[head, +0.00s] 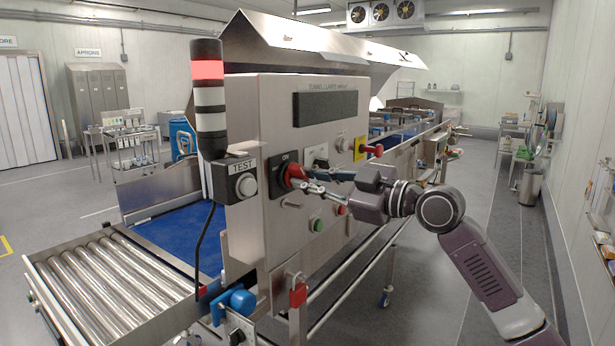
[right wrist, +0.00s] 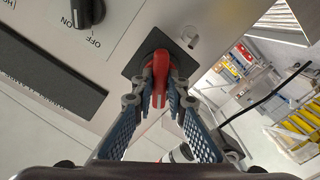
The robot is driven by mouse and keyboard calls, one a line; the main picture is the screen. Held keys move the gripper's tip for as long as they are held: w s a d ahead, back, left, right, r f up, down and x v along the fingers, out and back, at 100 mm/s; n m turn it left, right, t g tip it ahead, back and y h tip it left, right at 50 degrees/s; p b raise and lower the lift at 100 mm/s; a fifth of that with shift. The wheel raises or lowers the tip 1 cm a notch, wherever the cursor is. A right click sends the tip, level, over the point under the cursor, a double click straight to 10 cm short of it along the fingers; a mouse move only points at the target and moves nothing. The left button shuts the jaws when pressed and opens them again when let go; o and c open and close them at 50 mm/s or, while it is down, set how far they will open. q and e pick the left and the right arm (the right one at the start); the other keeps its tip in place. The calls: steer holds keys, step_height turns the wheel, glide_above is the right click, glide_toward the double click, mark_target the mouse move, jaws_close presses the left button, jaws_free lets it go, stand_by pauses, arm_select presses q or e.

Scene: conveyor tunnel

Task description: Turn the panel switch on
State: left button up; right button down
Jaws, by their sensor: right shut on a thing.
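The panel switch is a red rotary handle (head: 291,173) on a black plate (head: 276,182) marked ON, on the steel control panel (head: 262,110). In the right wrist view, the red handle (right wrist: 160,68) stands out from its dark plate, between my fingertips. My right gripper (head: 302,181) reaches it from the right and is shut on the handle. It also shows in the right wrist view (right wrist: 160,85), one finger on each side. The handle's exact angle is partly hidden by the fingers. My left gripper is in neither view.
A black ON/OFF knob (right wrist: 82,10) on a white plate is near the handle. Green (head: 317,225) and red (head: 341,210) buttons lie below. A TEST button box (head: 240,182) and a signal tower with a red band (head: 208,70) stand left. A yellow-plated red switch (head: 372,151) is farther right.

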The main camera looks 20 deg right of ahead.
steer(key=m+p, duration=0.1)
steer(key=m, duration=0.3)
steer(key=shift+m+p, duration=0.65)
steer(key=shift+m, duration=0.95)
steer(key=shift+f, duration=0.1)
steer(key=c, duration=1.9)
jaws_free()
steer(key=shift+c, duration=0.2)
steer(key=shift+s+d, duration=0.25)
steer(key=v, duration=1.1)
steer(key=shift+s, duration=0.15)
